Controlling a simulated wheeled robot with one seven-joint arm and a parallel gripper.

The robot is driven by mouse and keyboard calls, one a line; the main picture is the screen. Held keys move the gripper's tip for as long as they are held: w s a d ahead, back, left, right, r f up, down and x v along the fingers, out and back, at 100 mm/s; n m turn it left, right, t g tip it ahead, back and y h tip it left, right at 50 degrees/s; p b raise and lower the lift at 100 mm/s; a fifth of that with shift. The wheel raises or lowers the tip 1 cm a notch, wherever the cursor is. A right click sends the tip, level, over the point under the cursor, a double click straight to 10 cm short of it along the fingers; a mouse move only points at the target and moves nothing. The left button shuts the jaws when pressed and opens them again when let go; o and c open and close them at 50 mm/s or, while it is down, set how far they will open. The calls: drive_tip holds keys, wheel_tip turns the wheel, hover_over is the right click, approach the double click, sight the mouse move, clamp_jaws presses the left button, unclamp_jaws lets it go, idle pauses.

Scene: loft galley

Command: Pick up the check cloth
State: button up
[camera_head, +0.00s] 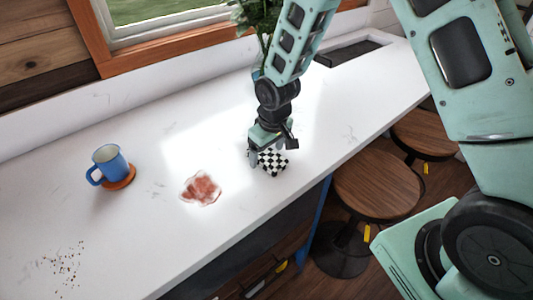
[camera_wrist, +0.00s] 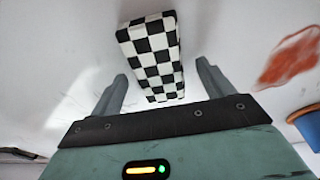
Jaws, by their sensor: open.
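The check cloth (camera_head: 273,162) is a small folded black-and-white block on the white counter, near its front edge. My gripper (camera_head: 268,152) is low over the counter at the cloth and partly hides it in the head view. In the wrist view my gripper (camera_wrist: 160,88) is open, with one finger to each side of the near end of the check cloth (camera_wrist: 152,55). Most of the cloth extends beyond the fingertips. I see a gap between each finger and the cloth. How high the fingertips are above the counter is hard to tell.
A red stain (camera_head: 201,190) lies left of the cloth. A blue mug (camera_head: 108,163) stands on an orange coaster (camera_head: 122,179) farther left. Dark crumbs (camera_head: 66,266) lie at the near left. A plant (camera_head: 258,22) stands behind my arm. Wooden stools (camera_head: 375,187) stand before the counter.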

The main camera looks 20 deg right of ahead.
sight(267, 155)
drive_tip(key=shift+f, duration=0.25)
drive_tip(key=c, duration=1.1)
drive_tip(key=shift+r, duration=0.1)
wheel_tip(267, 155, up, 10)
drive_tip(key=b, duration=0.3)
drive_tip(key=shift+o, duration=0.7)
